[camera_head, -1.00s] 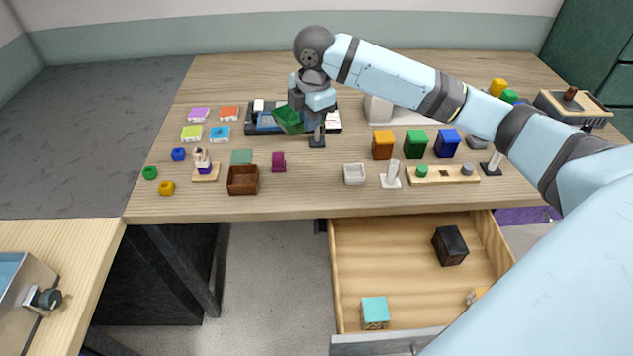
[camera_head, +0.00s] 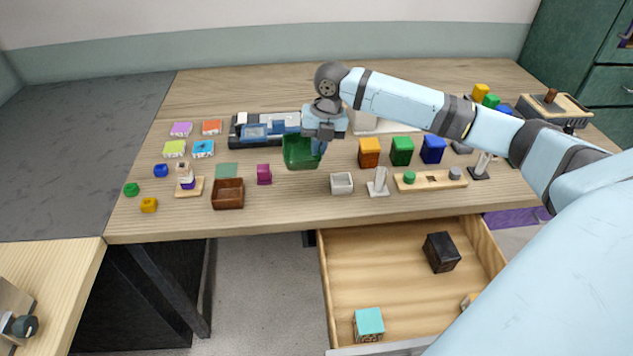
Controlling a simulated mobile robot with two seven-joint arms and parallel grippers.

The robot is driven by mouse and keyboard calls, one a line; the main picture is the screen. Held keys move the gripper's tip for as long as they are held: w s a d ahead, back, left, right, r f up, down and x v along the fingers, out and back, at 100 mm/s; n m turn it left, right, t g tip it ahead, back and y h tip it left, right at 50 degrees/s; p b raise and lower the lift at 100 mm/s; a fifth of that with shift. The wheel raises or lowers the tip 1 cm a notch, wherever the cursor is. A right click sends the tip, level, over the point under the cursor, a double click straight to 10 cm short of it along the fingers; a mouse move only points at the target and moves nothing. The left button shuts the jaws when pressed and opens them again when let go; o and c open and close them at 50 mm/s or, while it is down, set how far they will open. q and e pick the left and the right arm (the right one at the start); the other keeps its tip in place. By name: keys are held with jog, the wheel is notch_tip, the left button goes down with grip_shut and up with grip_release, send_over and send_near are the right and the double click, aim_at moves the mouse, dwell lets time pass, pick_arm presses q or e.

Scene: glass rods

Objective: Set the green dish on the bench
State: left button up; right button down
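The green dish (camera_head: 300,156) shows in the head view near the middle of the bench (camera_head: 225,92), looking nearly level and open side up. My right gripper (camera_head: 318,146) reaches down to the dish's right wall and appears shut on it. The fingertips are partly hidden at the rim. I cannot tell whether the dish's underside touches the bench. My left gripper is not in view.
Behind the dish lies a dark tray with blue and white pieces (camera_head: 252,132). A magenta block (camera_head: 264,174), brown box (camera_head: 228,194), white small box (camera_head: 342,183) and orange block (camera_head: 369,152) stand around it. An open drawer (camera_head: 400,290) juts out below.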

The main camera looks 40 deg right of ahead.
aim_at(316, 190)
notch_tip(316, 190, down, 11)
jog(key=shift+f, duration=0.1)
dwell(0.3)
jog(key=c, duration=1.3)
grip_release()
jog(key=shift+f, duration=0.15)
jog(key=r, duration=0.4)
jog(key=d+r, duration=0.1)
jog(key=r, duration=0.3)
jog(key=s+r, duration=0.1)
jog(key=r, duration=0.3)
jog(key=shift+d+r, duration=0.1)
jog(key=shift+d, duration=0.25)
